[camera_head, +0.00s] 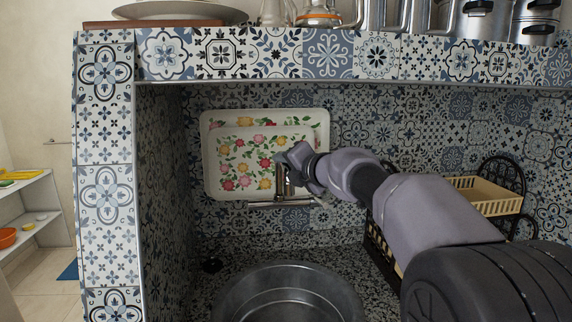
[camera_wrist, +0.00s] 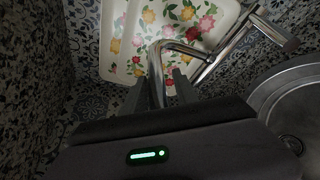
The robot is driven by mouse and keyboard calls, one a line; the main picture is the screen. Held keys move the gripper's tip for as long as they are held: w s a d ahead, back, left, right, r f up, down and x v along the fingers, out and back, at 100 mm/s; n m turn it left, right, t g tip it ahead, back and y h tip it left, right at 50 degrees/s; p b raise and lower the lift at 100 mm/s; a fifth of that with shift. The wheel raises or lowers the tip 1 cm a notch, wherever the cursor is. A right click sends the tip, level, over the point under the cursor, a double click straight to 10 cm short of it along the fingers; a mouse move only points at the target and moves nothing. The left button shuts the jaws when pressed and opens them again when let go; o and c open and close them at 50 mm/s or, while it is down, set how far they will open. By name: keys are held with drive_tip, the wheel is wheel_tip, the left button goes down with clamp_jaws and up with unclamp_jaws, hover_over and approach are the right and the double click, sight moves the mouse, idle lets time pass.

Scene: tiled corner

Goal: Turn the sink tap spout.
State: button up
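The chrome sink tap is fixed to the wall above the sink. Its bent spout (camera_wrist: 156,72) shows in the wrist view, rising between my fingers and curving over to the right. In the head view the spout (camera_head: 280,182) stands above the tap's horizontal body (camera_head: 280,203). My gripper (camera_wrist: 160,84) has its two fingers apart, one on each side of the spout pipe. A small gap shows between the pipe and the right finger; the left finger is very close to the pipe, and I cannot tell whether it touches. In the head view my gripper (camera_head: 284,163) is partly hidden.
A round metal sink (camera_head: 287,296) lies below the tap. Two flowered trays (camera_head: 212,152) lean on the tiled wall behind it. A dish rack with a beige basket (camera_head: 487,194) stands right, behind my arm. A tiled shelf (camera_head: 330,53) with pots runs overhead, and a tiled pillar (camera_head: 107,180) stands left.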

drive_tip(key=shift+o, duration=0.2)
drive_tip(key=shift+s+r, duration=0.1)
drive_tip(key=shift+r, duration=0.05)
drive_tip(key=shift+s+d+r, duration=0.1)
drive_tip(key=shift+s+d, duration=0.1)
drive_tip(key=shift+s, duration=0.05)
drive_tip(key=p+v, duration=0.2)
drive_tip(key=v, duration=1.4)
drive_tip(key=shift+s+d+p, duration=0.2)
drive_tip(key=shift+s+p, duration=0.1)
drive_tip(key=shift+p, duration=0.05)
